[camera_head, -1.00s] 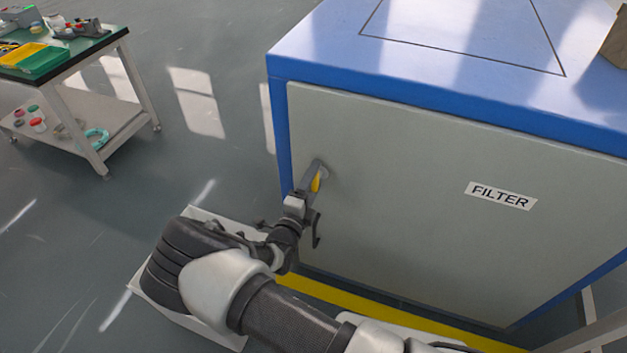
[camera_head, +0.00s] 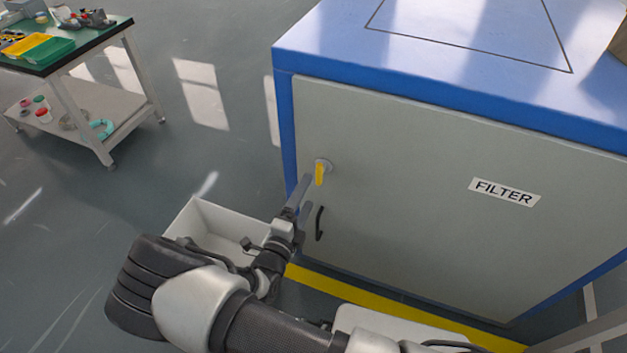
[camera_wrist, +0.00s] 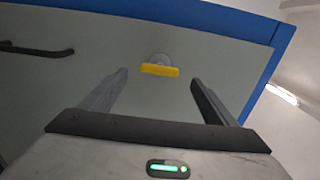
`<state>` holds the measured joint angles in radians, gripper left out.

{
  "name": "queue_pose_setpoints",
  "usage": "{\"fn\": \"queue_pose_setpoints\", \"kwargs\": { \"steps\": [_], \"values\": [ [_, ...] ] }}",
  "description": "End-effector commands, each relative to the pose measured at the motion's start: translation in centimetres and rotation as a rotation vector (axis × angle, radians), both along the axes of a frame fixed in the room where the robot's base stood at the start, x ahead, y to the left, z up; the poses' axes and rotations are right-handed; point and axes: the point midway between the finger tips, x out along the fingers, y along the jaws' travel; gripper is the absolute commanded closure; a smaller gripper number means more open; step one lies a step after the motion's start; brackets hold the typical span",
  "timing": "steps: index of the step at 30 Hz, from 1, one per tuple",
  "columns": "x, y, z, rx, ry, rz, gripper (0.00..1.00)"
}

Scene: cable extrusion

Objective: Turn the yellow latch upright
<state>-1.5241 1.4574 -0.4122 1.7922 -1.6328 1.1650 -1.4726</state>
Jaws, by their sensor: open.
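The yellow latch (camera_head: 320,174) is on the upper left of the grey cabinet door (camera_head: 420,190), on a round grey mount. In the head view its handle points up and down, close to upright. In the wrist view the latch (camera_wrist: 160,70) lies across the picture, between and beyond the fingertips. My gripper (camera_head: 304,192) is open and empty, a little below and in front of the latch, apart from it. Both fingers show in the wrist view (camera_wrist: 158,82), spread wide with nothing between them.
A black door handle (camera_head: 319,223) is just below the latch. A white bin (camera_head: 205,225) stands on the floor left of the cabinet. A yellow floor stripe (camera_head: 370,300) runs along the cabinet's base. A green-topped table (camera_head: 110,32) is at the far left.

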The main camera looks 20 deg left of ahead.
Motion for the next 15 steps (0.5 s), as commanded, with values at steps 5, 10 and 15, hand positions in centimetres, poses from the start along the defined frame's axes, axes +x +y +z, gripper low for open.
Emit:
{"fn": "queue_pose_setpoints", "kwargs": {
  "steps": [5, 10, 15],
  "values": [
    [-4.3, 0.4, 0.0, -0.001, 0.001, 0.003, 0.19],
    [-7.0, 0.6, 0.0, -0.001, 0.001, 0.001, 0.19],
    [-8.2, 0.6, 0.0, -0.002, 0.0, 0.0, 0.19]
  ]
}}
